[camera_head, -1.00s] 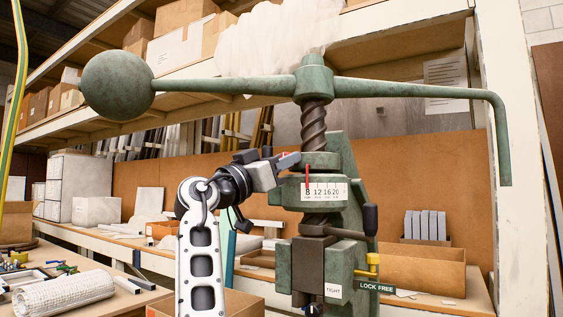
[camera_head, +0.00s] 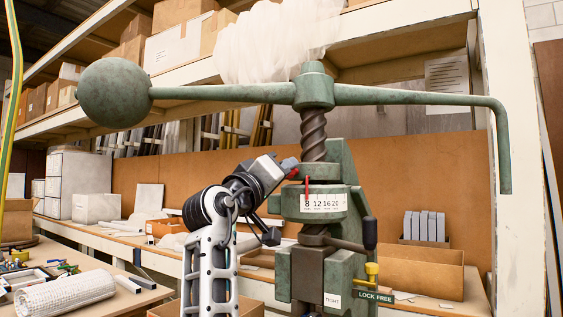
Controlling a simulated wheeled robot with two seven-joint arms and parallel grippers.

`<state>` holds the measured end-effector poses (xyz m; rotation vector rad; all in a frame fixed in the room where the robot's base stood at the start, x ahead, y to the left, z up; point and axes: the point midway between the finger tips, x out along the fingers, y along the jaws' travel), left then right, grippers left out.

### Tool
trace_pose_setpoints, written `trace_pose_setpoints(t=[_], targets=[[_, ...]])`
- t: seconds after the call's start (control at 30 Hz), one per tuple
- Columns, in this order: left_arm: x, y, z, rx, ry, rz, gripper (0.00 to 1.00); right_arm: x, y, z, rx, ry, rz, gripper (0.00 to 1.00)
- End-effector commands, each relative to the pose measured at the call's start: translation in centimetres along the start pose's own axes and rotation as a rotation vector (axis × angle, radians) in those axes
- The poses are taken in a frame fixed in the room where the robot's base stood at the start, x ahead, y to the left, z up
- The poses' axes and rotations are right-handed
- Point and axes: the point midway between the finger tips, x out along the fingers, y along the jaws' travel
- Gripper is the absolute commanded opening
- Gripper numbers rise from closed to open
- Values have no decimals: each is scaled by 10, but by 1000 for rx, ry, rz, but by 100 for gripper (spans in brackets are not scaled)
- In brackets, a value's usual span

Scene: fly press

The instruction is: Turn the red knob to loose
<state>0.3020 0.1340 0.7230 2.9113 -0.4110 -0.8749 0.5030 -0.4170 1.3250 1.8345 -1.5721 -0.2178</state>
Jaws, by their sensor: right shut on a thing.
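The green fly press (camera_head: 335,265) stands right of centre. On its collar is a white scale band (camera_head: 323,202) marked 8, 12, 16, 20, with a thin red pointer (camera_head: 307,184) by the 8. The red knob (camera_head: 289,167) shows only as a small red patch at the collar's left edge, partly hidden by my gripper. My right gripper (camera_head: 282,168) comes from the lower left, tilted, and is shut on the red knob. A tag (camera_head: 333,300) reading TIGHT is low on the press. My left gripper is not in view.
A long green arm (camera_head: 400,95) with a ball weight (camera_head: 115,93) spans above my gripper. A black-knobbed lever (camera_head: 369,232) and a yellow knob (camera_head: 371,268) over a LOCK FREE plate (camera_head: 374,295) stick out at right. A bench (camera_head: 130,300) with a white roll (camera_head: 65,293) lies left.

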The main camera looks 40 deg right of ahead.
Motion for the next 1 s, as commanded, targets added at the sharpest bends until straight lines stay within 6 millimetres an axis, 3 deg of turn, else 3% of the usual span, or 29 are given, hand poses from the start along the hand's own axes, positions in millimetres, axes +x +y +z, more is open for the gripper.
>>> trace_pose_setpoints(t=[0.33, 1.0], targets=[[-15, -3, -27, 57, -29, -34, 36, 2, 4, -5, -306, -5, -131, 6], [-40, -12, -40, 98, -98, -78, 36, 1, 2, -1, -789, -4, -328, 6]])
